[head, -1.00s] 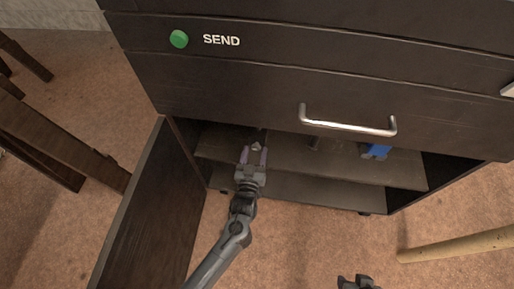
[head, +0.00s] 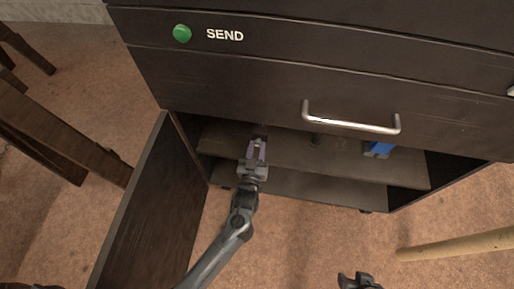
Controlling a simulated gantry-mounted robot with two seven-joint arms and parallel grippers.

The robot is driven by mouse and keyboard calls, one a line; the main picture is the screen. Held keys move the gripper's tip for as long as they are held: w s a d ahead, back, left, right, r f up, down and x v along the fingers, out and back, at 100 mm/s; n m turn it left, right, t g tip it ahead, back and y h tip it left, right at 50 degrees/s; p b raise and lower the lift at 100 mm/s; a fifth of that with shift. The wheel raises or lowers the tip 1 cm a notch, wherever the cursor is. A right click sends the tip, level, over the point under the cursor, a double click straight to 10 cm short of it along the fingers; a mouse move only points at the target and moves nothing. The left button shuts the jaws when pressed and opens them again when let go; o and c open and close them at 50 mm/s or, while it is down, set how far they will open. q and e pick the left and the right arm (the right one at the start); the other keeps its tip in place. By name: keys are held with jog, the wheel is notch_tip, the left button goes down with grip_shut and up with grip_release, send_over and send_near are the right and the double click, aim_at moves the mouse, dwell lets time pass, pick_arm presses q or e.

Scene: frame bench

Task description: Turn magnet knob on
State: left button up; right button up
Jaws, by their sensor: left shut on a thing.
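My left gripper (head: 257,150) reaches into the open lower compartment of the dark cabinet (head: 225,75). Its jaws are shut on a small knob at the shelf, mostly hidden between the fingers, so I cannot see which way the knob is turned. Another small dark knob-like piece (head: 316,138) stands on the shelf to the right, partly under the drawer front. My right gripper (head: 357,281) shows only in part at the bottom edge, away from the cabinet; whether its jaws are open is unclear.
The cabinet door (head: 150,215) hangs open on the left of my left arm. A blue object (head: 378,150) sits on the shelf (head: 345,167) at the right. A metal drawer handle (head: 350,124) juts out above. A green SEND button (head: 182,33) is higher up. A wooden pole (head: 460,243) is at the right.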

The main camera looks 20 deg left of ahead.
pick_arm(q)
jog(key=m+p, duration=0.1)
jog(key=p, duration=0.1)
jog(key=m+p, duration=0.1)
jog(key=shift+r+m+p, duration=0.3)
jog(key=shift+p, duration=0.05)
jog(key=shift+w+f+m+p, duration=0.1)
jog(key=shift+f+m+p, duration=0.1)
jog(key=shift+m+p, duration=0.3)
jog(key=shift+f, duration=0.15)
jog(key=o, duration=1)
jog(key=shift+o, duration=0.2)
